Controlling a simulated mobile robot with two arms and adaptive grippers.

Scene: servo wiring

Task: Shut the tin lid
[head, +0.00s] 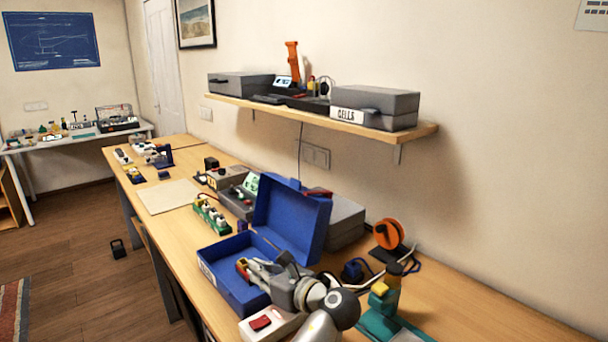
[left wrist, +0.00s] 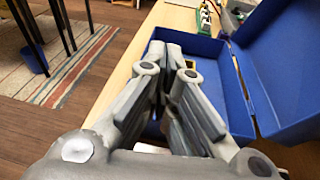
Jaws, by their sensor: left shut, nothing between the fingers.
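The blue tin (head: 211,274) stands open on the workbench, with a pale label on its front. Its blue lid (head: 291,218) stands up, tilted back on the far right side of the tin. My left gripper (head: 252,268) is shut and empty, over the right part of the open tin, in front of and below the lid. A small red and yellow item shows by its fingertips, partly hidden. In the left wrist view the shut fingers (left wrist: 168,62) point over the tin (left wrist: 208,48), with the lid (left wrist: 285,65) to the right. My right gripper is not seen.
A grey box (head: 346,222) sits behind the lid. A white box with a red switch (head: 262,323) stands in front of the tin. An orange spool (head: 389,234) and a green tool (head: 378,303) are to the right. A shelf (head: 300,112) hangs above.

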